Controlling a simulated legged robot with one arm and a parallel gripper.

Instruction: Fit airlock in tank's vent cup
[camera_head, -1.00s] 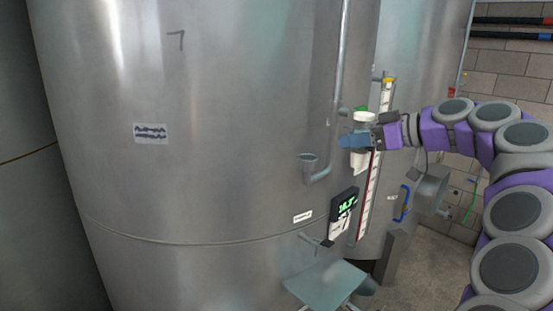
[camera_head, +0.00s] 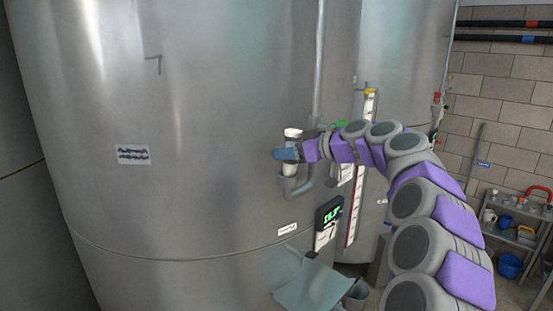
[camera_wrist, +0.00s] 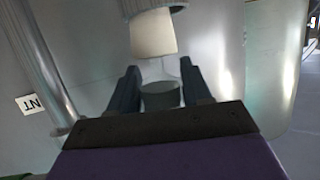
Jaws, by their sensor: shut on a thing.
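The airlock has a white cap (camera_head: 292,133) and a pale body (camera_head: 289,169), and stands about upright in the head view. My gripper (camera_head: 286,154) is shut on the airlock around its middle. The vent cup (camera_head: 290,186), a grey cup on a bent pipe, is directly below it. In the wrist view my fingers (camera_wrist: 160,88) flank the airlock's clear part, and its cream stopper (camera_wrist: 153,36) points to the grey cup rim (camera_wrist: 152,6) at the top edge. The stopper's end meets or overlaps the rim; how deep it sits I cannot tell.
The large steel tank (camera_head: 200,110) fills the left and middle. A display (camera_head: 329,213), a level gauge (camera_head: 360,165) and a vertical pipe (camera_head: 319,60) are close to my arm. A small tray (camera_head: 310,287) juts out below. A shelf (camera_head: 515,237) stands far right.

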